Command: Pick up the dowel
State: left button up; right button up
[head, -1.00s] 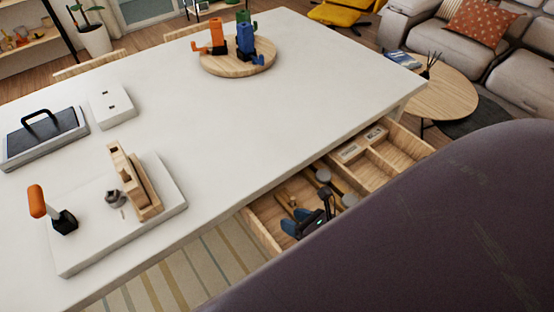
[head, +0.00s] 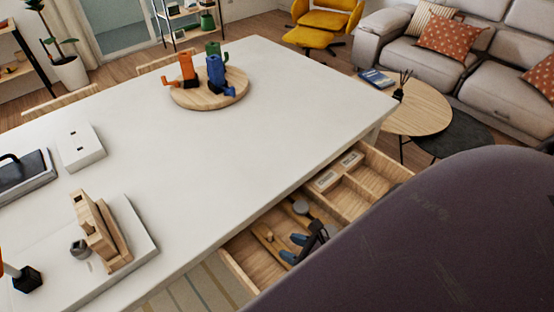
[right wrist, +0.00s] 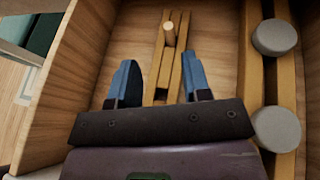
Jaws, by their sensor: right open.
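The dowel (right wrist: 169,32) is a short, pale round wooden peg. In the right wrist view it stands up from a narrow slotted wooden rack (right wrist: 163,72) on the drawer floor. My right gripper (right wrist: 158,62) is open and empty, with blue fingers on either side of the rack's near part; the dowel is beyond the fingertips, apart from them. In the head view my right gripper (head: 292,248) is low in the open drawer (head: 243,268), and I cannot make out the dowel clearly there. My left gripper is not in view.
A second wooden rack with grey round knobs (right wrist: 276,38) lies close to the right of the gripper. The drawer's wooden wall (right wrist: 55,90) is to the left. The white table (head: 200,150) overhangs the drawer. A divided compartment (head: 345,200) lies beyond.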

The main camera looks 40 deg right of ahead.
aim_at(270, 238)
jog(key=shift+d, duration=0.25)
jog(key=shift+d+p+x, duration=0.15)
jog(key=shift+p+x, duration=0.05)
jog(key=shift+x, duration=1.7)
jog(key=shift+d+p+x, duration=0.15)
jog(key=shift+d+x, duration=0.05)
jog(key=shift+x, duration=1.7)
jog(key=shift+w+r, duration=0.1)
jog(key=shift+w, duration=0.05)
grip_shut()
